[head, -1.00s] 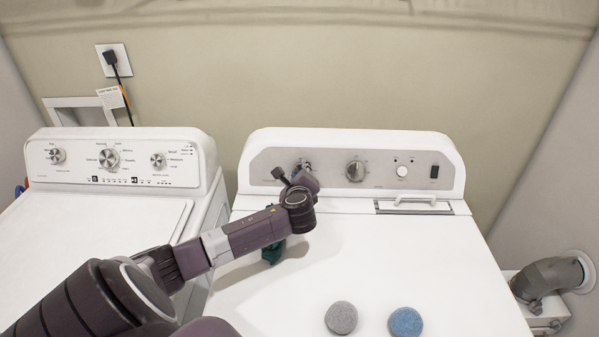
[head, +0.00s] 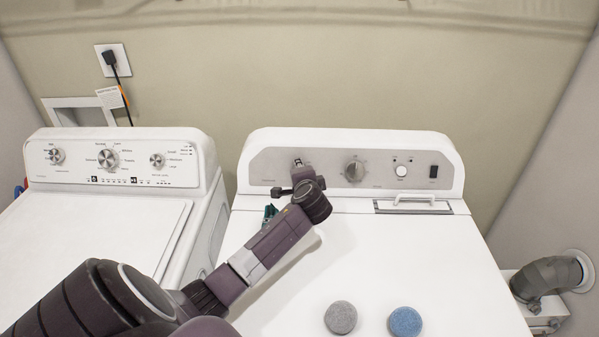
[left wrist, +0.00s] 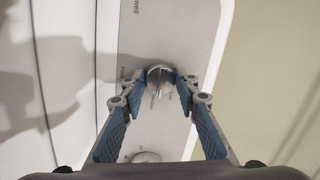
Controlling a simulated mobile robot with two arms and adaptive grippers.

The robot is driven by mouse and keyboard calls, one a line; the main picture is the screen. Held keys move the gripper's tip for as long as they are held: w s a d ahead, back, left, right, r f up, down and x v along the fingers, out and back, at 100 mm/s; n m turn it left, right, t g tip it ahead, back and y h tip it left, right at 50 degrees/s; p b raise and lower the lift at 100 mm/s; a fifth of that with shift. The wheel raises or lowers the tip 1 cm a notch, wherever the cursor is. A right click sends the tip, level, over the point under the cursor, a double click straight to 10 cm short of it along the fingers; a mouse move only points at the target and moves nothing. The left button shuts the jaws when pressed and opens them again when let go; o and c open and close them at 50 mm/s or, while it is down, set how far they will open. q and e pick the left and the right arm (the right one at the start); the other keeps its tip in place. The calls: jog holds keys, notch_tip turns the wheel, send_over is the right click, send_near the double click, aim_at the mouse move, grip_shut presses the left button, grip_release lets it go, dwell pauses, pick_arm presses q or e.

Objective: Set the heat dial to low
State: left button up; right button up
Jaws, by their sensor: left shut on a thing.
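The control panel (head: 380,158) of the right-hand machine carries two round dials. My left gripper (head: 300,166) is at the left dial and mostly hides it in the head view. In the left wrist view this silver dial (left wrist: 159,79) sits between the two fingertips (left wrist: 160,80), one on each side, and the gripper is shut on it. The dial's raised grip bar shows, with small labels around it too blurred to read surely. The other dial (head: 356,171) is free, to the right; it partly shows in the wrist view (left wrist: 146,157). My right gripper is not in view.
A white button (head: 402,170) and a black switch (head: 434,171) lie further right on the panel. A white handle (head: 414,200) is below them. A grey disc (head: 341,317) and a blue disc (head: 405,321) lie on the machine top. Another machine (head: 90,215) stands at left.

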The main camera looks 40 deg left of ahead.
pick_arm(q)
jog(key=n+g, duration=0.1)
jog(key=n, duration=0.3)
jog(key=shift+d+n, duration=0.1)
jog(key=shift+n, duration=0.2)
jog(key=shift+n+h, duration=0.4)
jog(key=shift+n, duration=1.1)
jog(key=shift+f, duration=0.1)
jog(key=o, duration=1.1)
jog(key=shift+o, duration=0.3)
jog(key=shift+r, duration=0.2)
jog(key=v, duration=1.2)
jog(key=shift+f, duration=0.1)
